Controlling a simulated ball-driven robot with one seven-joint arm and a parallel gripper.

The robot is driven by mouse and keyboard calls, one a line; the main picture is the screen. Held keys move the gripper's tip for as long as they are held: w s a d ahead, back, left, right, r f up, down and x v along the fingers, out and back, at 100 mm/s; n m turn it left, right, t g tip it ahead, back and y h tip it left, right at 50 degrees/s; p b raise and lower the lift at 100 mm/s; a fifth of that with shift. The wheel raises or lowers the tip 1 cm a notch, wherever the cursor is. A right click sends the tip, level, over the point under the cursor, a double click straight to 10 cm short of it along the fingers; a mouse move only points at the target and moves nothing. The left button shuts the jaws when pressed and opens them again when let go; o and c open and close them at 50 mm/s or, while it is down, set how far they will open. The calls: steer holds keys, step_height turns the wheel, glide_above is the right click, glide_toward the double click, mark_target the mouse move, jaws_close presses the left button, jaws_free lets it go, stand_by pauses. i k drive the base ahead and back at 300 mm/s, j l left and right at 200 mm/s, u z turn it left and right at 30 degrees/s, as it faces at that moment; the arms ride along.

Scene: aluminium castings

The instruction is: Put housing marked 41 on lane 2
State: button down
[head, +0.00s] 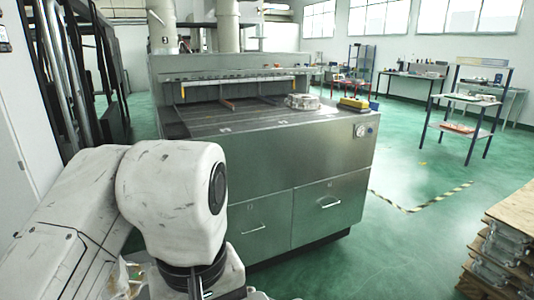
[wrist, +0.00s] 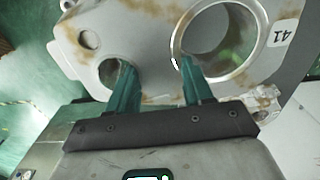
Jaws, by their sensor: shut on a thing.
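The housing marked 41 (wrist: 150,25) fills the top of the wrist view, a grey casting with brown stains, a large round bore and smaller holes. Its white label (wrist: 283,30) reads 41. My gripper (wrist: 157,66) is shut on it, with one green finger at each of two holes and the wall between them. The housing hangs above the green floor. In the head view, the lanes lie on the flat top (head: 240,113) of a big metal machine, split by thin rails. Small white marks there are too small to read. My gripper and the held housing are hidden there.
Another casting (head: 302,101) sits on the machine top towards the right. A yellow-and-black object (head: 354,104) lies near its right edge, above a gauge (head: 360,131). Stacked castings and boards (head: 505,245) stand at the lower right. The green floor between is clear.

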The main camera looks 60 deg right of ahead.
mark_target(256, 109)
steer(key=z, duration=1)
steer(key=i+l+z, duration=0.1)
steer(key=i+z, duration=0.5)
steer(key=i, duration=0.95)
